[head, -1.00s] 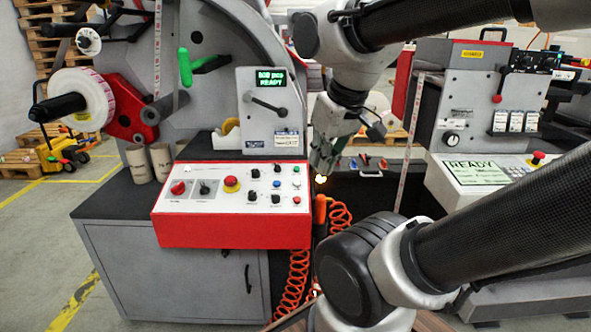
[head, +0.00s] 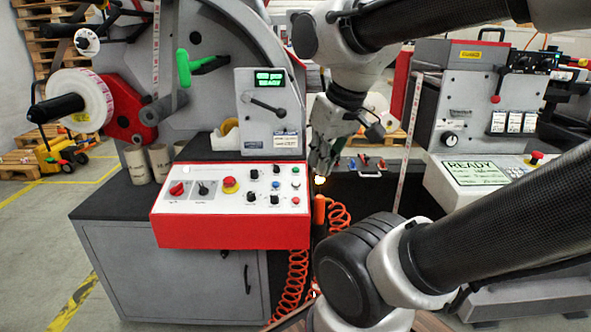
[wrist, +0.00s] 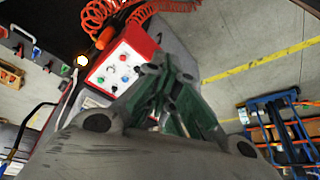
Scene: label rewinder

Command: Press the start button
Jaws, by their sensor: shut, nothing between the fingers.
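The red control box (head: 232,236) has a white sloped panel with several buttons and knobs. A small green button (head: 295,170) sits at the panel's top right, with a white button (head: 295,184) and a red button (head: 296,200) below it. I cannot read which label says start. My gripper (head: 321,168) is shut and empty, hanging just right of the panel and apart from it. In the wrist view the shut fingers (wrist: 160,72) point toward the panel's edge and hide part of it. The box (wrist: 139,42) shows there beyond the fingertips.
A red emergency stop (head: 231,184) and a red knob (head: 178,188) sit on the panel's left. An orange-handled tool (head: 320,209) and coiled orange hose (head: 298,272) hang right of the box. A second machine (head: 470,120) stands at the right.

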